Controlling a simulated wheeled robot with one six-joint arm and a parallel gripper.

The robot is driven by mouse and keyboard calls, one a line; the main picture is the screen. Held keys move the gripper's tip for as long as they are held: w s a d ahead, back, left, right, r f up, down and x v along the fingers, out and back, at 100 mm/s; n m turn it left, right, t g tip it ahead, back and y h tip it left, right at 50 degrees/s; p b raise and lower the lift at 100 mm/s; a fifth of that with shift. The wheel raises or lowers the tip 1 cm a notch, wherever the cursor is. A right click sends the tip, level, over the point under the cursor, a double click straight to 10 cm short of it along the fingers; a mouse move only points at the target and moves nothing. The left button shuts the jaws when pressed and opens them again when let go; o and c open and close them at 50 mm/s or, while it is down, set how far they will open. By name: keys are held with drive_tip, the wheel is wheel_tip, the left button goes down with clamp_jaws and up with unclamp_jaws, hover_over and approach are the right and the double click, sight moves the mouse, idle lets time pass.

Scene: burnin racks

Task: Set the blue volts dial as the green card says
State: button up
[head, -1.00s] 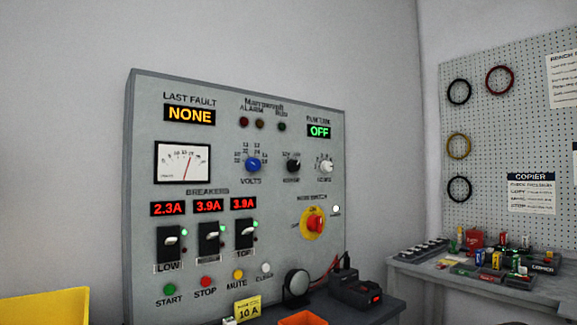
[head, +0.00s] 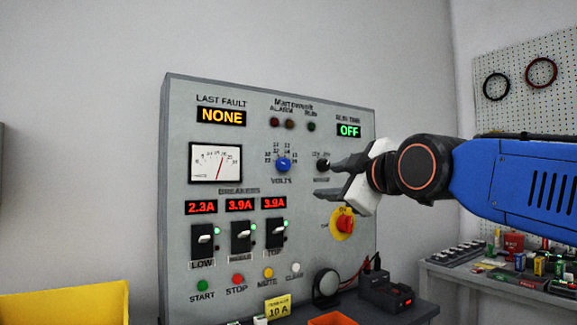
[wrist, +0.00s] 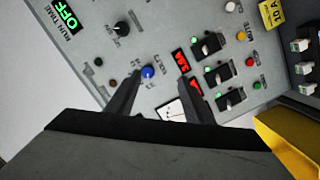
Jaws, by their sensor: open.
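The blue volts dial (head: 283,164) is a small round knob with a ring of numbers, at the middle of the grey panel (head: 180,250). Its pointer setting is too small to read. My gripper (head: 325,180) is open and empty in front of the panel, to the right of the dial in the head view. In the wrist view the dial (wrist: 148,71) shows beyond and between the fingertips (wrist: 158,80), closer to the left finger and apart from both. I see no green card in either view.
A black knob (head: 323,165) is right of the dial, partly behind my gripper. A red-and-yellow rotary switch (head: 345,220) is below it. Breakers (head: 241,237) and buttons line the lower panel. A yellow card (head: 278,307), a yellow bin (head: 65,302) and a charger (head: 385,292) are low in front.

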wheel_tip(320, 180, up, 4)
drive_tip(key=a+n+y, duration=0.1)
drive_tip(key=a, duration=0.1)
approach(285, 164)
drive_tip(key=shift+t, duration=0.3)
drive_tip(key=x, duration=0.8)
drive_tip(key=shift+w+a+f, duration=0.15)
drive_tip(key=shift+f, duration=0.15)
drive_tip(key=shift+c, duration=0.2)
drive_tip(key=c, duration=1)
